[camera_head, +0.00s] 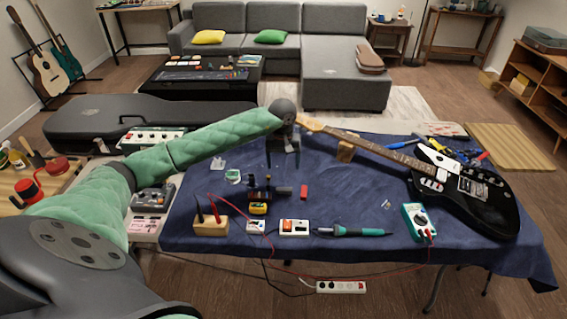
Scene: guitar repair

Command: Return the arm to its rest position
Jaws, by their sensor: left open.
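My left arm reaches in from the left in a green quilted sleeve. Its gripper (283,157) points down above the far part of the blue-covered table (340,200), left of the guitar's neck. It is open and I see nothing held in it. A black electric guitar (480,205) lies on the table at the right, its neck resting on a wooden block (346,151). My right arm and right gripper are not in view.
On the table are a soldering iron (350,232), a white switch box (294,228), a green meter (417,220), a wooden holder (211,225) and a red block (304,192). A black guitar case (80,125) lies behind the left arm. A power strip (341,287) is on the floor.

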